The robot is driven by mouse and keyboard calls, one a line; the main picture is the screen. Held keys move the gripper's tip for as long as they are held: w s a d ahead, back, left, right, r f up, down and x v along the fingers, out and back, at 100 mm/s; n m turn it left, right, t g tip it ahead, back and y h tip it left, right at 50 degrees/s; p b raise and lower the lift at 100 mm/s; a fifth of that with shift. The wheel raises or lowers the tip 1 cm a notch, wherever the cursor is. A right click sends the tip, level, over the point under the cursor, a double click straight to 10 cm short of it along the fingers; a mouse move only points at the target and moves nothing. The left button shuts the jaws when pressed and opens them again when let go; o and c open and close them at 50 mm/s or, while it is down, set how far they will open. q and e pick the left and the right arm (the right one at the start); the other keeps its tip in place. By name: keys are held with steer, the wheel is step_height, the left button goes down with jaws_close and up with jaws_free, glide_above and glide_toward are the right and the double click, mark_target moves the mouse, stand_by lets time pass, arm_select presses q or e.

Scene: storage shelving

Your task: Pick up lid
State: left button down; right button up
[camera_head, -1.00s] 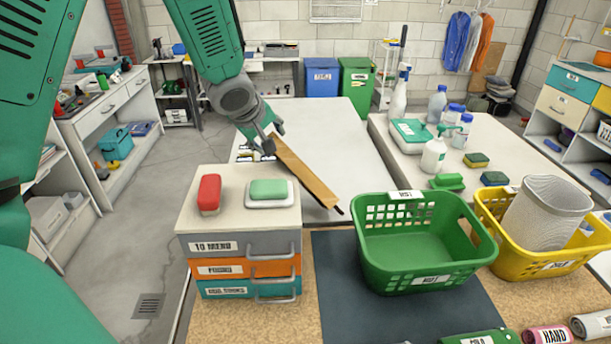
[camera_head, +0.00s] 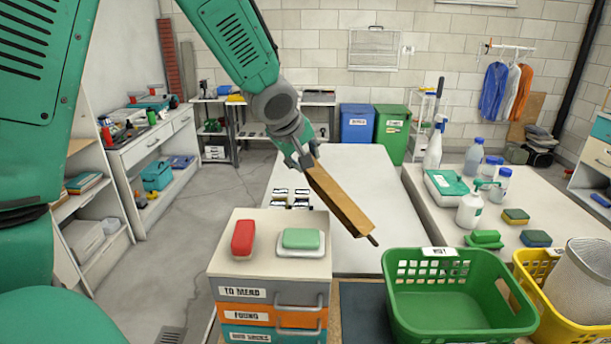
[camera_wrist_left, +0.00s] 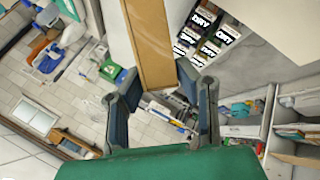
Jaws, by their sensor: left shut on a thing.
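A long, flat wooden board (camera_head: 338,200), which looks like the lid, hangs tilted in the air over the near left part of the white table. My left gripper (camera_head: 303,155) is shut on its upper left end. The lid's lower right end points toward the green basket and is apart from it. In the left wrist view the lid (camera_wrist_left: 150,40) runs up from between the two fingers of the gripper (camera_wrist_left: 155,82). Several small items labelled DRY (camera_wrist_left: 208,32) show beside it, below on the white table. My right gripper is not in view.
A drawer unit (camera_head: 270,262) with a red block (camera_head: 243,238) and a green block (camera_head: 301,238) on top stands in front. A green basket (camera_head: 455,310) and a yellow basket (camera_head: 528,275) stand at right. The white table (camera_head: 385,205) is mostly bare.

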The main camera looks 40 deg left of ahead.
arm_select(q)
step_height(320, 180, up, 10)
steer(key=shift+a+f+p, duration=0.15)
steer(key=shift+f+p, duration=0.05)
steer(key=shift+p, duration=0.2)
steer(key=shift+r, duration=0.7)
